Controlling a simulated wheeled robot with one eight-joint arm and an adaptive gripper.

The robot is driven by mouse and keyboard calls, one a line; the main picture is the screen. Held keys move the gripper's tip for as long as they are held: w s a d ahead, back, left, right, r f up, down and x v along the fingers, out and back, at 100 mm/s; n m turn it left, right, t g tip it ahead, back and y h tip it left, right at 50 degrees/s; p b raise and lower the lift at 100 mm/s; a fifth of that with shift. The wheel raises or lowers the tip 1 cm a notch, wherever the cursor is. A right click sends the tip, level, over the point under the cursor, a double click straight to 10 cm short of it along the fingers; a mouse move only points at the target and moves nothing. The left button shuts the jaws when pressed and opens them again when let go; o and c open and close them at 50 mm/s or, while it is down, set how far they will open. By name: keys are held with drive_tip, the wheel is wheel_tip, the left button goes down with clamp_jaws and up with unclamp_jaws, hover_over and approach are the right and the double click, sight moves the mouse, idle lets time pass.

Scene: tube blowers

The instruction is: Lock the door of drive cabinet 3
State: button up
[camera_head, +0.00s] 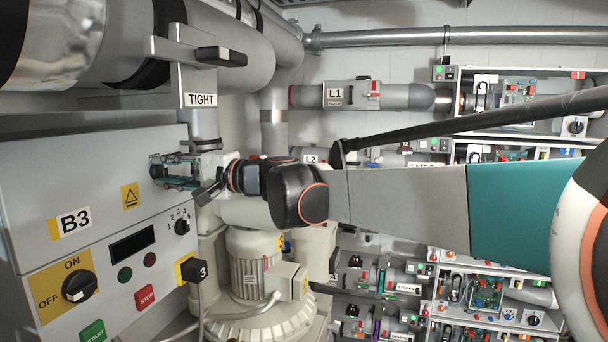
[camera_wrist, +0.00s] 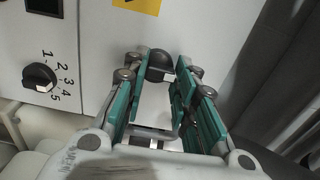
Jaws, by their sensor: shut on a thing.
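The grey cabinet labelled B3 (camera_head: 75,222) stands at the left in the head view, and its door looks closed. My gripper (camera_head: 160,172) reaches its upper right front from the right. In the wrist view, the fingers of my gripper (camera_wrist: 160,72) stand on both sides of a small black knob (camera_wrist: 160,64) on the pale cabinet face and are shut on it. The knob is hidden behind the fingers in the head view. Its exact turn is hard to tell. A yellow warning sign (camera_head: 130,196) is just left of my gripper.
An ON/OFF rotary switch (camera_head: 79,286), a numbered selector (camera_head: 182,227) and a red STOP button (camera_head: 145,297) are on the same cabinet. A motor (camera_head: 253,262) stands below my arm.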

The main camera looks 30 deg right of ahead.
drive_tip(key=shift+s, duration=0.15)
drive_tip(key=o, duration=1.1)
drive_tip(key=shift+c, duration=0.2)
drive_tip(key=v, duration=0.7)
drive_tip(key=shift+s+d, duration=0.2)
drive_tip(key=shift+d, duration=0.05)
